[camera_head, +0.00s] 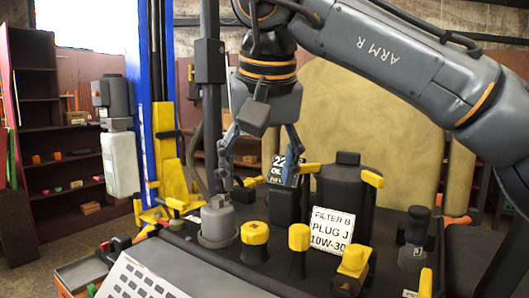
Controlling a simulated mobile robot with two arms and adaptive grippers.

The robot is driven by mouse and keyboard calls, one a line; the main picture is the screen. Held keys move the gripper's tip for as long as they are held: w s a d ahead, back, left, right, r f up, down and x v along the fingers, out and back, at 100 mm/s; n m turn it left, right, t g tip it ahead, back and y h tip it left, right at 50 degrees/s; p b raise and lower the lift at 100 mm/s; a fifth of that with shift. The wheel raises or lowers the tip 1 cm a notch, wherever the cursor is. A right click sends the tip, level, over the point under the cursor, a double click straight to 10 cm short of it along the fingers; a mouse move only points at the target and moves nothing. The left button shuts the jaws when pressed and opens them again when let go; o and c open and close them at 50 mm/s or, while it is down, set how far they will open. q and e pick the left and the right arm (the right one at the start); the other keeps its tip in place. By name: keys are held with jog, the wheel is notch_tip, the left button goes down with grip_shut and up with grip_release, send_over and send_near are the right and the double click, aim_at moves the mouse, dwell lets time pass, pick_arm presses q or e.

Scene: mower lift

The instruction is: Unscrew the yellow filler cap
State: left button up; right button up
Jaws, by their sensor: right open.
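Several yellow-topped fittings stand on the dark machine deck. One faceted yellow cap (255,233) sits on a black neck at the front, and a second yellow cap (299,237) stands upright just right of it. A third yellow block-like top (353,259) is further right. I cannot tell which is the filler cap. My right gripper (259,178) hangs fingers-down from above, open, behind and above the first cap and apart from it. Its fingers are near a black box with a label reading "22 OIL" (282,170). My left gripper is not in view.
A white sign reading "FILTER B PLUG J 10W-30" (332,231) stands behind the caps. A grey round fitting (216,222) is to their left. A black canister (347,190) and a blue post (148,100) stand nearby. A grey fitting marked J (413,240) is at right.

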aim_at(255, 226)
jog(key=p+x, duration=0.1)
jog(key=x, duration=0.8)
jog(key=shift+w, duration=0.15)
jog(key=shift+w+f, duration=0.1)
jog(key=shift+f, duration=0.45)
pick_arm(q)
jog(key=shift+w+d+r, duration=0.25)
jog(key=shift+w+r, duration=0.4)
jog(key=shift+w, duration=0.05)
pick_arm(e)
jog(key=shift+f, duration=0.1)
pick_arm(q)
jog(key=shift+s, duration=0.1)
